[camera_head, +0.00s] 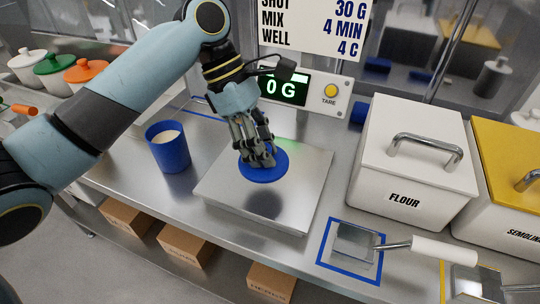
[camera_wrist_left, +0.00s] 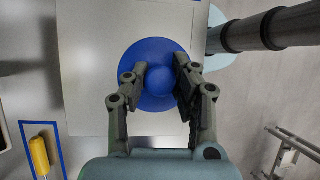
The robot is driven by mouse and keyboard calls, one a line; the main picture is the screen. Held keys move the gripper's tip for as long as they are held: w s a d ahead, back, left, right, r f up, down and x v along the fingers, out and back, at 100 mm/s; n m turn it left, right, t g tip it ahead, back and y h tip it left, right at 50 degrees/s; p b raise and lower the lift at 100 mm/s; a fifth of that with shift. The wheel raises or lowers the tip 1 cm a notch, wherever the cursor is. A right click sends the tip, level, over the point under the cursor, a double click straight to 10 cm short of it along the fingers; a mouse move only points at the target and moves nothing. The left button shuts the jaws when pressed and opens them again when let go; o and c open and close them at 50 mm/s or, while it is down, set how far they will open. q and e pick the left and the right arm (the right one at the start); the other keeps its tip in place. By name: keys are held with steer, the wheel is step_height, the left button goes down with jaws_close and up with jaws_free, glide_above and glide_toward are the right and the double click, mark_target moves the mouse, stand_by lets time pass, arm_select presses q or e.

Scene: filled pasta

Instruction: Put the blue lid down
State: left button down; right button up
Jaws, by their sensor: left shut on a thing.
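The blue lid (camera_head: 265,172) is over the silver plate of the scale (camera_head: 300,195), near its back left part. My left gripper (camera_head: 258,160) points down and is shut on the lid's round knob. In the left wrist view the lid (camera_wrist_left: 152,48) is a blue disc, with its knob (camera_wrist_left: 160,80) between the two fingers (camera_wrist_left: 157,83). I cannot tell whether the lid touches the plate or hovers just above it. The scale's display (camera_head: 281,88) reads 0 G. My right gripper is not in view.
An open blue cup (camera_head: 167,155) with pale contents stands left of the scale. A white flour bin (camera_head: 410,165) stands to the right. A scoop (camera_head: 354,243) lies in a blue outline at the front right. Lidded pots (camera_head: 55,64) stand far left.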

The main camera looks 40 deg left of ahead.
mark_target(267, 143)
arm_select(q)
steer(key=w, duration=0.1)
steer(key=w+a+f, duration=0.1)
steer(key=w+f, duration=0.1)
steer(key=shift+w+a, duration=0.15)
steer(key=shift+a, duration=0.1)
steer(key=shift+w+a+f, duration=0.2)
steer(key=shift+w+f, duration=0.25)
steer(key=shift+f, duration=0.05)
step_height(267, 143, down, 4)
steer(key=shift+r, duration=0.25)
steer(key=shift+f, duration=0.15)
steer(key=c, duration=1)
jaws_free()
steer(key=shift+s, duration=0.1)
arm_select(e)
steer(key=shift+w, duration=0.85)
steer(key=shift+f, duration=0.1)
arm_select(q)
steer(key=v, duration=1.2)
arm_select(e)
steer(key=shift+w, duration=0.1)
